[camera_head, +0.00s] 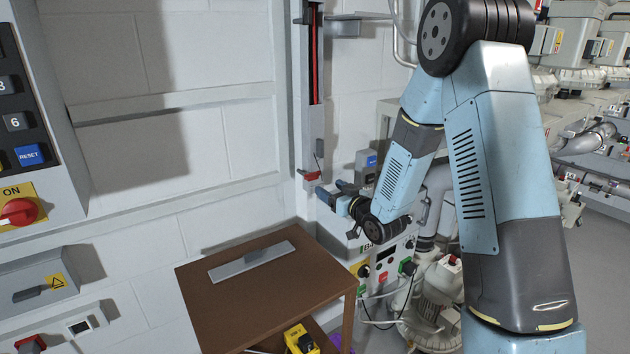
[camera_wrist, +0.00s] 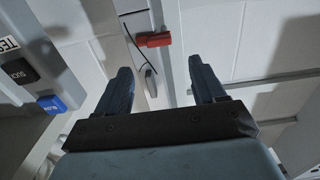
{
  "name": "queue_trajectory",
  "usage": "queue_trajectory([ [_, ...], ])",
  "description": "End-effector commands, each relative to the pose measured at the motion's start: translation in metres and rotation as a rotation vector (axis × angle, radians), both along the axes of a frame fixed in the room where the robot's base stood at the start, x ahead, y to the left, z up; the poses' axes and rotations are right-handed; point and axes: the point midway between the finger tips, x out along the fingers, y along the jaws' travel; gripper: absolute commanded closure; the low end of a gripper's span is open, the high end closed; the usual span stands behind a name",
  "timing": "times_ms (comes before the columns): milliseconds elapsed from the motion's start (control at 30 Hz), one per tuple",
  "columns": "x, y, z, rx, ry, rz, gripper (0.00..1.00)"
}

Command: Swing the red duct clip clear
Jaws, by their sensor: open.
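The red duct clip (camera_head: 311,176) is a small red block at the lower end of a tall grey wall duct (camera_head: 316,130) in the head view. In the wrist view the clip (camera_wrist: 154,39) lies beyond my fingertips, between them from left to right and nearer the left one. My gripper (camera_head: 328,192) is just below and right of the clip in the head view. In the wrist view my gripper (camera_wrist: 162,70) has its two dark fingers wide apart with nothing gripped. The clip appears apart from both fingers.
A small grey piece (camera_wrist: 151,82) on a thin black cable shows between my fingers in the wrist view. A control box with a blue button (camera_wrist: 51,104) is at left. A brown table (camera_head: 245,300) with a grey metal bar (camera_head: 252,260) stands below in the head view.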

Motion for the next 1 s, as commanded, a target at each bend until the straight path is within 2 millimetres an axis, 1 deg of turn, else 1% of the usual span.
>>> queue_trajectory([
  [100,0.018,0.013,-0.001,0.000,0.000,0.002,0.31],
  [300,0.045,0.031,0.000,0.001,-0.001,0.002,0.31],
  [500,0.063,0.043,0.000,0.000,0.000,0.001,0.31],
  [700,0.069,0.047,0.000,0.000,0.002,0.000,0.31],
  [933,0.069,0.047,0.000,0.000,0.001,0.001,0.31],
  [1000,0.069,0.047,0.000,0.000,0.001,0.001,0.38],
])
